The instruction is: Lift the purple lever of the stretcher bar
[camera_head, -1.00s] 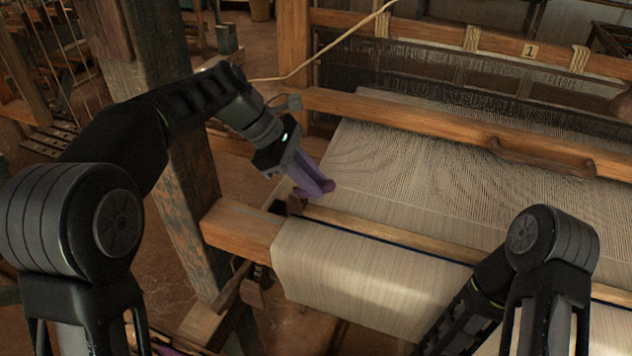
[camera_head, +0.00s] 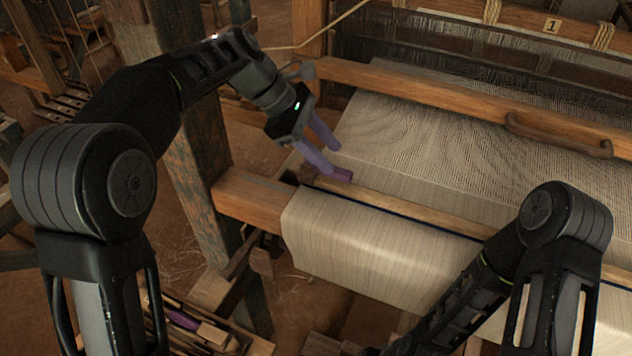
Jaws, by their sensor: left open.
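The stretcher bar (camera_head: 400,205) is a long wooden bar lying across the cloth (camera_head: 365,245) near its front edge, in the head view. Its purple lever (camera_head: 340,174) is a short, darker purple piece at the bar's left end, lying low. My left gripper (camera_head: 331,157) has two pale purple fingers, spread apart and pointing down and right. The lower finger's tip is right at the lever in the picture; I cannot tell whether it touches. The upper finger is above and behind the lever. My right arm (camera_head: 500,260) shows at the lower right, but its gripper is out of the frame.
A wooden front beam (camera_head: 250,202) sticks out left of the cloth, beside an upright post (camera_head: 195,160). A crossbeam with a curved handle (camera_head: 555,137) spans the warp behind. A tray at the lower left holds a purple-marked piece (camera_head: 182,319).

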